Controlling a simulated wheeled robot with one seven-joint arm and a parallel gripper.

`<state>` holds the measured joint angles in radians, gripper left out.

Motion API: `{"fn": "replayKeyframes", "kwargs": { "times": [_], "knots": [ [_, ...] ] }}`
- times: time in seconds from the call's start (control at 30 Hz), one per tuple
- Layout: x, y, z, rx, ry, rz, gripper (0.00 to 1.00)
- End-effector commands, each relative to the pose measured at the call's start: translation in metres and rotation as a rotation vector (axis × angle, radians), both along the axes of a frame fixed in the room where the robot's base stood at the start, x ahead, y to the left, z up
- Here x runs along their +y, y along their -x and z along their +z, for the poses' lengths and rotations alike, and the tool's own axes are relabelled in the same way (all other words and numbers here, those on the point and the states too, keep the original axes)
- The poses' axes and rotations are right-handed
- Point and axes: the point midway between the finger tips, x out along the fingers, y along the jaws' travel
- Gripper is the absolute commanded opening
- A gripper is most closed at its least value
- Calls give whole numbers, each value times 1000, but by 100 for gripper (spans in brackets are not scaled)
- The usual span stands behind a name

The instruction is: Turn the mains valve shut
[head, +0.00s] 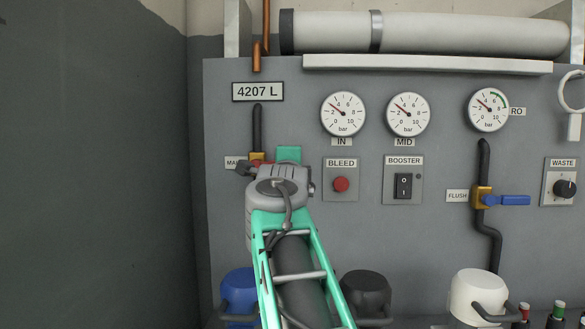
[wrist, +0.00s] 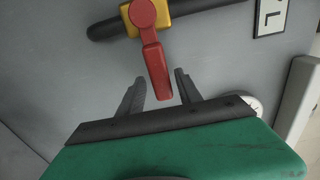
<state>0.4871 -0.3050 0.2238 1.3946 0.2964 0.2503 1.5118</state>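The mains valve has a yellow body (wrist: 158,8) on a dark pipe (wrist: 105,29) and a red lever (wrist: 153,62). In the wrist view the lever lies about crosswise to the pipe. My gripper (wrist: 159,76) is open, with the lever's free end between its two dark fingers in the picture. Gaps show on both sides, so it is not gripped; I cannot tell the depth exactly. In the head view my grey wrist hides most of the valve; a bit of yellow body (head: 257,157) shows below the dark pipe (head: 257,125).
A 4207 L plate (head: 258,92) is above the valve. To the right are gauges, a red BLEED button (head: 341,184), a BOOSTER switch (head: 404,186) and a blue-handled FLUSH valve (head: 508,200). Blue (head: 239,292), black (head: 366,290) and white (head: 478,293) housings stand below. A dark wall is at left.

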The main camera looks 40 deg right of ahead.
Motion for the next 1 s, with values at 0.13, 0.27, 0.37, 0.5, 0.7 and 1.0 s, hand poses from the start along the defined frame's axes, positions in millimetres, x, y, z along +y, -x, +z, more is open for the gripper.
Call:
{"fn": "replayKeyframes", "kwargs": {
  "times": [0.13,0.27,0.37,0.5,0.7,1.0],
  "knots": [
    [0,1,1,-1,1,-1,44],
    [1,2,2,-2,2,-1,44],
    [8,9,3,-4,3,0,44],
    [29,29,3,-4,4,3,44],
    [52,52,1,-2,2,1,44],
    [54,56,1,-1,1,-1,44]
  ]
}}
